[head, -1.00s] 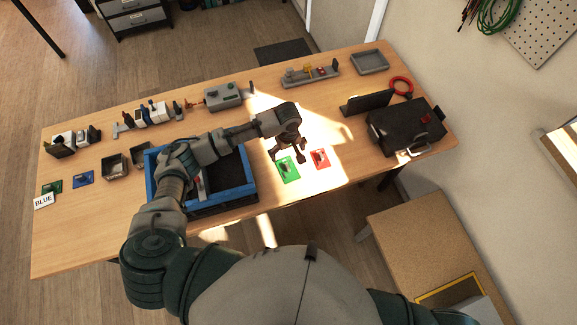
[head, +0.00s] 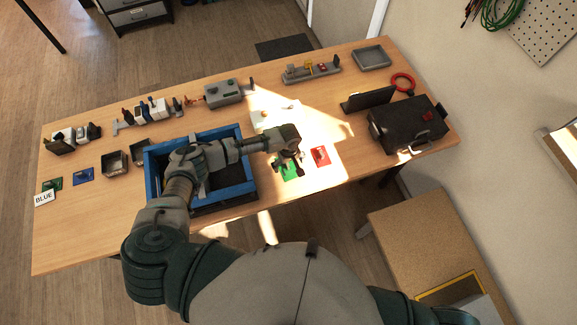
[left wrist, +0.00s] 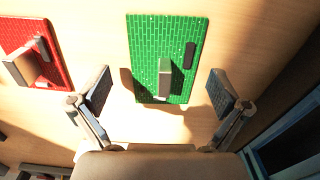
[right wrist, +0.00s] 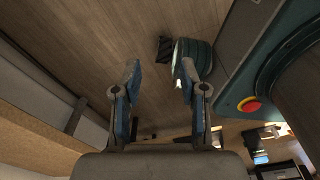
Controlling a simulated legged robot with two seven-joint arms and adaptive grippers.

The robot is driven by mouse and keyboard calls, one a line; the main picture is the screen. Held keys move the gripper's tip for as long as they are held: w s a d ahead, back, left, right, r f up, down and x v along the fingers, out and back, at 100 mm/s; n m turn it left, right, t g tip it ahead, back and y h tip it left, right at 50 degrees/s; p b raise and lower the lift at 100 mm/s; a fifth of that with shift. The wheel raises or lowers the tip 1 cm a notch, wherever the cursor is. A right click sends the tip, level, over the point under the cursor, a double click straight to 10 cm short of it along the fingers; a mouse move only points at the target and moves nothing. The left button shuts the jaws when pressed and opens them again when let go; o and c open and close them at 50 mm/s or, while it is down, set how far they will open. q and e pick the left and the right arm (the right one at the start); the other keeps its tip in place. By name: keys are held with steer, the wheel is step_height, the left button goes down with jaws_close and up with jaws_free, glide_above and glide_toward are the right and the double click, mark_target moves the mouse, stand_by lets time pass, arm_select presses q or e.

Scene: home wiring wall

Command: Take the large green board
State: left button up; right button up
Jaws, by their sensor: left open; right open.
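The large green board (head: 290,171) lies flat on the table in a patch of sunlight, just left of a red board (head: 320,156). In the left wrist view the green board (left wrist: 186,50) carries a grey upright block and a small dark part. My left gripper (head: 292,166) is over the green board and partly hides it in the head view. In the left wrist view its open fingers (left wrist: 160,92) stand on either side of the board's near end, with nothing between them gripped. My right gripper (right wrist: 158,75) is open and empty, over the floor.
A blue-rimmed crate (head: 248,172) stands just left of the boards, under my left arm. A smaller green board (head: 52,185) and a blue board (head: 84,176) lie at the far left. A dark box (head: 405,127) stands at the right.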

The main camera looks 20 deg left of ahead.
arm_select(q)
steer(key=shift+c, duration=0.3)
steer(key=c, duration=0.4)
steer(key=shift+a, duration=0.25)
steer(key=c, duration=0.8)
steer(key=shift+s+a, duration=0.1)
steer(key=shift+a, duration=0.05)
jaws_close()
steer(key=shift+s, duration=0.1)
arm_select(e)
steer(key=shift+w+a+r, duration=0.1)
steer(key=shift+w+a, duration=0.35)
steer(key=shift+w, duration=0.05)
